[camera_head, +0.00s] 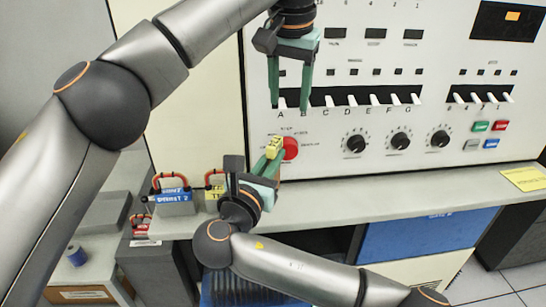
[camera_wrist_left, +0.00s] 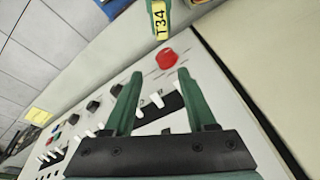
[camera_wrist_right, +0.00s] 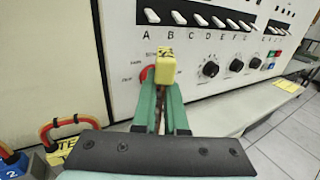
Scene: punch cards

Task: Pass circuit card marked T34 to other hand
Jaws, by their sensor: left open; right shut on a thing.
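The circuit card marked T34 has a yellow end (camera_head: 274,146), which also shows in the left wrist view (camera_wrist_left: 158,20) with its T34 label readable and in the right wrist view (camera_wrist_right: 165,68). My right gripper (camera_head: 270,164) is shut on the card, and the yellow end sticks out past its fingertips. The card's thin body is mostly hidden between the fingers. My left gripper (camera_head: 290,104) is open and empty, fingers pointing down, above the card and apart from it. In the left wrist view, the gap between its fingers (camera_wrist_left: 157,80) is clear.
The white console panel (camera_head: 335,120) stands close behind both grippers, with white toggle switches, black knobs (camera_head: 356,144) and a red button (camera_head: 290,148) beside the card. A blue block (camera_head: 172,194) and a yellow one (camera_head: 213,193) with orange handles stand on the ledge at left.

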